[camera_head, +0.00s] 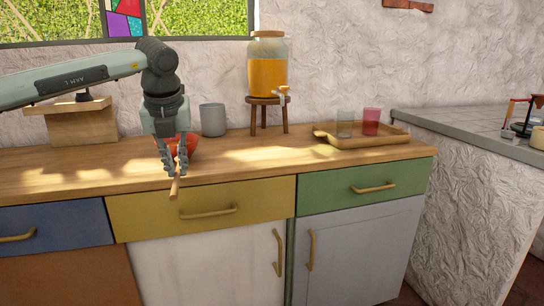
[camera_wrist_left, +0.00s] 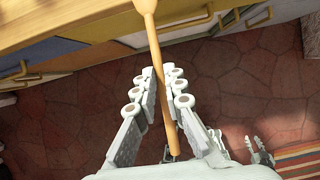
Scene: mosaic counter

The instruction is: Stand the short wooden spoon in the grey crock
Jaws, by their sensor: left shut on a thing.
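The short wooden spoon (camera_wrist_left: 155,60) is between the fingers of my left gripper (camera_wrist_left: 160,80), which is shut on it. In the head view the spoon (camera_head: 175,188) points down from the left gripper (camera_head: 172,165), in front of the counter's front edge. In the wrist view its wider end is cut off by the top edge. The grey crock (camera_head: 213,120) stands upright on the counter, behind and to the right of the gripper, apart from it. Part of my right gripper (camera_wrist_left: 262,152) seems to show low in the wrist view; its state is unclear.
A red bowl (camera_head: 190,145) sits just behind the left gripper. A juice dispenser (camera_head: 268,75) on a wooden stool (camera_head: 268,102) stands right of the crock. A tray (camera_head: 375,140) with two glasses is farther right. A wooden stand (camera_head: 80,125) is at left. The counter's middle front is clear.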

